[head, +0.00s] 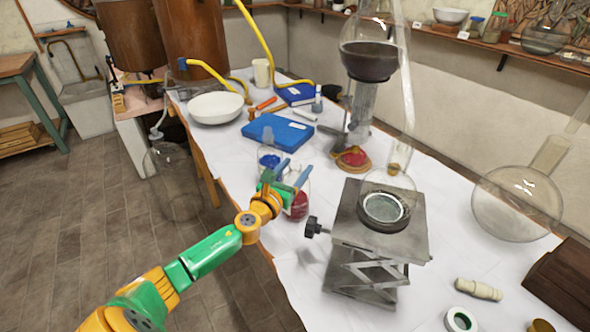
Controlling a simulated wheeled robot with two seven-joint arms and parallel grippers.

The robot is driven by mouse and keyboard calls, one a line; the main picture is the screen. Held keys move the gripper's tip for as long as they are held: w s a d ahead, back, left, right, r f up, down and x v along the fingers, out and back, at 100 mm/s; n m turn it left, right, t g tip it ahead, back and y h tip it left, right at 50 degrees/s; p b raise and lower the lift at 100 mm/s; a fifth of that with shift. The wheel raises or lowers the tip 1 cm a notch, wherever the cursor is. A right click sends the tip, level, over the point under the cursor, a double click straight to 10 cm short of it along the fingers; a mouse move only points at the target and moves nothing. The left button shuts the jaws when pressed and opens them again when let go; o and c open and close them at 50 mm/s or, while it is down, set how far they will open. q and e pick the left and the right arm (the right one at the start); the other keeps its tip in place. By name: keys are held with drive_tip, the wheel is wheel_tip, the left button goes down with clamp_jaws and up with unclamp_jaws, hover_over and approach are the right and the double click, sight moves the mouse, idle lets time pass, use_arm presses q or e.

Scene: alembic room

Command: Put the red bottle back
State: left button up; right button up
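The red bottle (298,207) is a small clear glass vessel with red liquid in it, near the left edge of the white-covered table. My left gripper (291,174) is right at it, with its two blue-grey fingers apart beside the bottle's upper glass. The gripper and wrist hide part of the bottle. I cannot tell whether the fingers press on the glass or only stand around it, nor whether the bottle rests on the cloth. A similar glass vessel with blue contents (268,160) stands just behind. My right gripper is not in view.
A metal lab jack (378,215) with a black knob stands close on the right, bearing glassware. Behind are a blue case (277,131), a white bowl (215,108) and a burner stand under a dark-filled flask (370,60). A large clear flask (518,203) is at right.

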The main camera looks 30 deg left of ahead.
use_arm(q)
drive_tip(key=shift+r, duration=0.15)
drive_tip(key=s+d, duration=0.1)
drive_tip(key=s, duration=1.1)
drive_tip(key=shift+d, duration=0.35)
drive_tip(key=shift+w, duration=0.1)
